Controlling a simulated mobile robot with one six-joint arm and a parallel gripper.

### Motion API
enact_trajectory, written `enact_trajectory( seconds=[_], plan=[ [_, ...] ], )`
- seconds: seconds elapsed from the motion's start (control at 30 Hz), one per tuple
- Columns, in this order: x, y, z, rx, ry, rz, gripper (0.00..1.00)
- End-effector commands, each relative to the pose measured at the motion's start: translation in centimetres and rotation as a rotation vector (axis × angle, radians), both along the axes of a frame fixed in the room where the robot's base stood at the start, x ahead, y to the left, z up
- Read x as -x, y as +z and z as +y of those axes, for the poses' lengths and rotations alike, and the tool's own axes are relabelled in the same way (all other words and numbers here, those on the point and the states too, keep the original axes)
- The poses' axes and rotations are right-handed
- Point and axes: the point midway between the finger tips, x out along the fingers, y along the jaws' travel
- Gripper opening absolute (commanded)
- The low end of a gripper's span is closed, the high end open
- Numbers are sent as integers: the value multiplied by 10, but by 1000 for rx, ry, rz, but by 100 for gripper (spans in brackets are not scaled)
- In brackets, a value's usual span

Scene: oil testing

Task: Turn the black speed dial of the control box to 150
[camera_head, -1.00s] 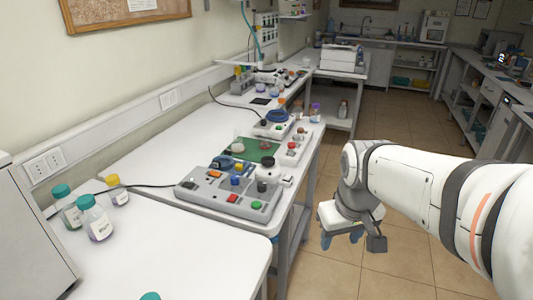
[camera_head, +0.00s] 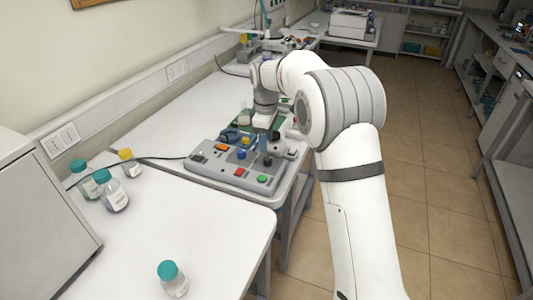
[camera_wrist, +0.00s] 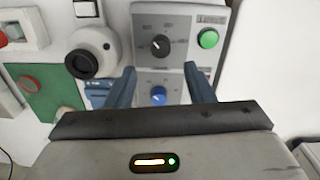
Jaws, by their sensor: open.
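The grey control box (camera_head: 210,175) lies on the white bench. The dial also shows in the head view (camera_head: 267,161). A blue dial (camera_wrist: 158,96) sits below it in the wrist view, and a green button (camera_wrist: 208,38) to its right. My gripper (camera_wrist: 161,78) is open and empty above the box. In the wrist view its fingers lie to either side of the blue dial, with the black dial beyond their tips.
A round white device with a black ring (camera_wrist: 92,52) stands close beside the box. A green mat (camera_wrist: 58,118) lies farther left in the wrist view. Bottles with teal caps (camera_head: 113,195) stand at the bench's left. The near bench is mostly clear.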

Motion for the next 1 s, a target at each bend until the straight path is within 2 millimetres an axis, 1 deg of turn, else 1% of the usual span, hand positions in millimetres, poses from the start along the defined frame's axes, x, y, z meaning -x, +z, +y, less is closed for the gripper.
enact_trajectory(
  seconds=[0.3, 0.4, 0.57, 0.8, 1.0],
  plan=[
    [-1, -50, -2, 1, -4, 3, 48],
    [-2, -60, -2, 1, -5, 1, 48],
    [-2, -69, -2, 0, -5, -1, 48],
    [-2, -69, -3, 0, -6, -1, 47],
    [-2, -69, -3, 0, -7, -1, 31]
  ],
)
